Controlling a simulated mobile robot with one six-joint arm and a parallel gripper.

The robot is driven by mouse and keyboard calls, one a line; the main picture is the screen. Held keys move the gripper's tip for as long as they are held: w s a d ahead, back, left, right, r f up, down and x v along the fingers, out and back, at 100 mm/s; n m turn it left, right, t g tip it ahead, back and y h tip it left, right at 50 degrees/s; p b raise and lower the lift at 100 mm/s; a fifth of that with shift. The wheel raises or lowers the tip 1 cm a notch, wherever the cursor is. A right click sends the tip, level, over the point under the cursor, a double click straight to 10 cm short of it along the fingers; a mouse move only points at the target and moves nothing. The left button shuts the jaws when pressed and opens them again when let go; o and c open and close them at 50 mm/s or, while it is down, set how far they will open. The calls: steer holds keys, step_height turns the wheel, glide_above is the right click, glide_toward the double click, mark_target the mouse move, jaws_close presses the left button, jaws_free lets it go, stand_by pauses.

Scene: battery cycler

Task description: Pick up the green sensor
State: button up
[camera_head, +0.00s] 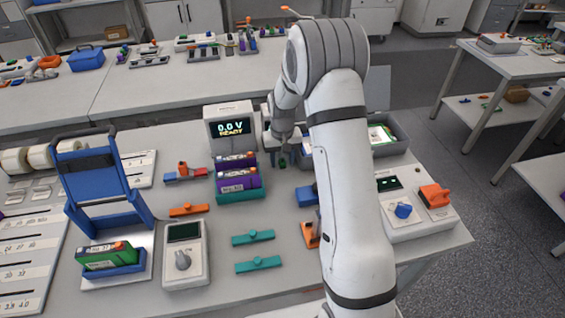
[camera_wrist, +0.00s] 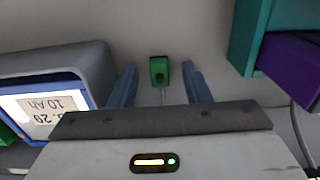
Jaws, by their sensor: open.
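The green sensor (camera_wrist: 159,71) is a small green block with a dark spot and a thin pale cable, on the grey tabletop in the wrist view. My gripper (camera_wrist: 159,72) is open, with its two blue fingers on either side of the sensor in the picture. I cannot tell how far above the sensor the fingertips are. In the head view a bit of green, likely the sensor (camera_head: 282,162), shows just under my gripper (camera_head: 281,150), right of the purple cells. My arm hides much of that area.
A teal holder (camera_wrist: 247,35) with a purple cell (camera_wrist: 290,68) is at the right in the wrist view. A grey bin (camera_wrist: 95,65) with a labelled blue-edged item (camera_wrist: 45,105) is at the left. The display (camera_head: 231,127) reads 0.0 V READY.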

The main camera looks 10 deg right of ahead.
mark_target(282, 161)
steer(key=shift+c, duration=0.4)
jaws_close()
step_height(282, 161, up, 10)
steer(key=b, duration=0.1)
steer(key=shift+b, duration=0.4)
